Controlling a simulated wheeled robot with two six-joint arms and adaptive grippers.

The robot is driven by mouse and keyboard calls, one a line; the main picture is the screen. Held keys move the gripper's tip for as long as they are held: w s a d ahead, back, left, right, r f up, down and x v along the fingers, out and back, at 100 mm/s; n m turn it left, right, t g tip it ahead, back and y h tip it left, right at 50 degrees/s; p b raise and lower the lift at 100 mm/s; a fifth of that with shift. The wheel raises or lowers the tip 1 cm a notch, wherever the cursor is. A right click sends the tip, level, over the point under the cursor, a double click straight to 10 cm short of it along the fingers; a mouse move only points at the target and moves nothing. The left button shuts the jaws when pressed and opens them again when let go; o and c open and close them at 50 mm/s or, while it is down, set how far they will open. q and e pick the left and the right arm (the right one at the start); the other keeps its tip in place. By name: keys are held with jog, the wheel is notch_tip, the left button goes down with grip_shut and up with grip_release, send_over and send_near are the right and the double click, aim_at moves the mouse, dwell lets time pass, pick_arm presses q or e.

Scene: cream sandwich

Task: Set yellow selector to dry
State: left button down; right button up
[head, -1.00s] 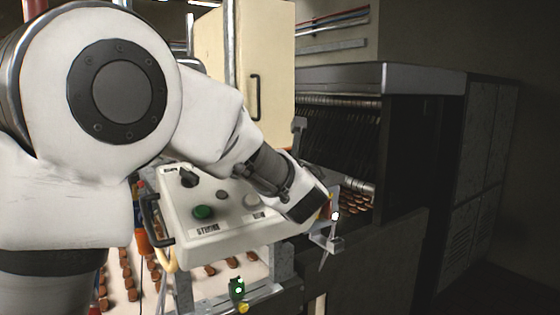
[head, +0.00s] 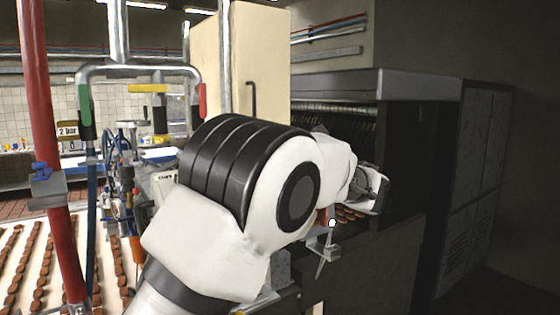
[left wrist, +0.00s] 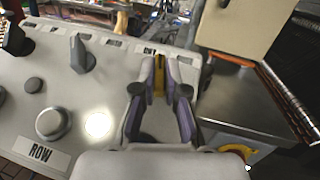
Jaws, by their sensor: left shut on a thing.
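In the left wrist view, the yellow selector (left wrist: 160,80) stands at the right part of a pale grey control panel (left wrist: 98,72). My left gripper (left wrist: 161,70) is shut on it, with one finger at each side. A label behind it is partly covered, so I cannot read the selector's setting. In the head view my left arm crosses the middle, and its wrist end (head: 370,190) is at the right. The arm hides most of the panel and the selector there. My right gripper is in neither view.
The panel also bears dark selector knobs (left wrist: 82,55), a round button (left wrist: 52,123), a lit lamp (left wrist: 97,124) and a "ROW" label. A dark oven-like machine (head: 400,85) stands right. A red post (head: 45,130) and rows of brown biscuits (head: 30,255) are at left.

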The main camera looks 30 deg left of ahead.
pick_arm(q)
jog(key=n+g+p, duration=0.2)
jog(key=shift+w+n+g, duration=0.15)
jog(key=shift+n+g, duration=0.25)
jog(key=shift+f+n+g+p, duration=0.1)
jog(key=shift+n+g+p, duration=0.5)
jog(key=shift+n+g, duration=0.3)
jog(key=shift+f, duration=0.1)
jog(key=c, duration=1.2)
grip_release()
jog(key=shift+a, duration=0.1)
jog(key=shift+w+a, duration=0.1)
jog(key=shift+a, duration=0.4)
jog(key=d, duration=0.8)
jog(key=w+d, duration=0.1)
jog(key=d, duration=0.3)
jog(key=shift+a+h, duration=0.1)
jog(key=shift+h, duration=0.2)
